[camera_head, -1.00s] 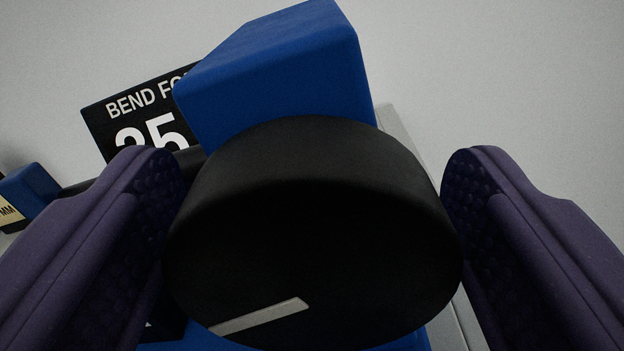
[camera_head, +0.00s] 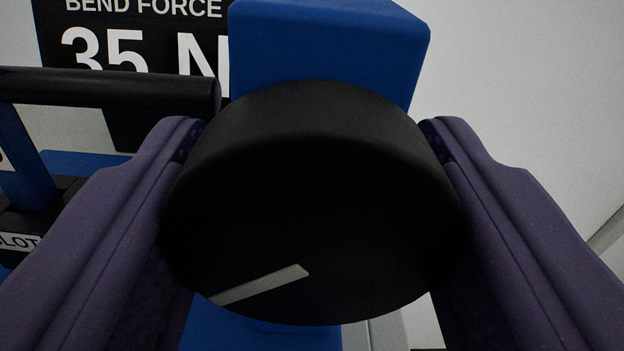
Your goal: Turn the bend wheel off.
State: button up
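The bend wheel (camera_head: 315,215) is a thick black round knob that fills the middle of the view. A pale grey pointer line (camera_head: 260,285) lies on its face at the lower left, slanting up toward the middle. My gripper (camera_head: 314,140) has its two purple fingers on the left and right sides of the wheel. They press against its rim with no visible gap, so it looks shut on the wheel. The finger pads are mostly hidden. A blue block (camera_head: 330,45) stands behind the wheel.
A black sign (camera_head: 145,50) reading "BEND FORCE 35 N" is behind at the upper left. A black bar (camera_head: 110,88) on a blue arm runs in from the left, near my left finger. The right side is mostly pale wall.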

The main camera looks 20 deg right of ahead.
jog(key=shift+f, duration=0.1)
jog(key=o, duration=1)
jog(key=shift+o, duration=0.2)
jog(key=v, duration=0.8)
